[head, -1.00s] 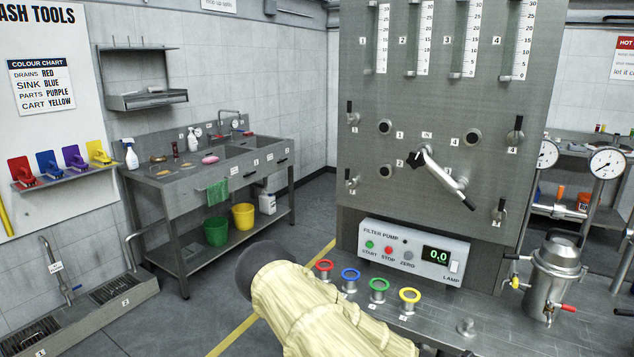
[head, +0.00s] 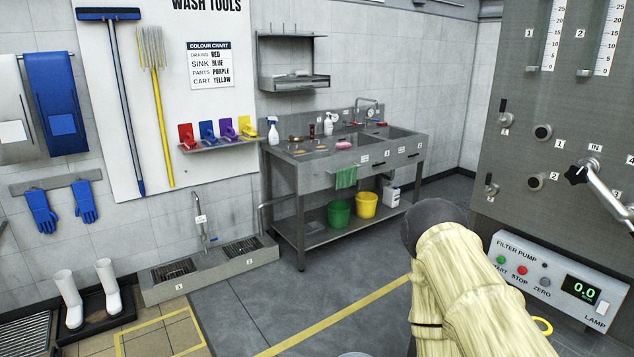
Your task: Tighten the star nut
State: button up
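A black star-shaped nut (head: 576,175) sits at the hub of a metal lever (head: 606,187) on the grey panel at the right, below the label "IN". The lever runs down to the right and out of the picture. My arm, in a pale yellow cover, rises from the bottom right, with a dark rounded part at its top. My gripper is not visible, and the nut stands clear of the arm.
A filter pump box (head: 553,278) with a display reading 0.0 stands below the panel. A steel sink bench (head: 300,170) with a green bucket (head: 338,214) and a yellow bucket (head: 366,204) stands at the back. Grey floor (head: 240,310) is open in the middle.

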aim_at(577, 174)
jog(key=z, duration=1)
jog(key=k, duration=1.05)
jog(key=z, duration=0.35)
jog(key=i, duration=1.55)
jog(key=u, duration=0.5)
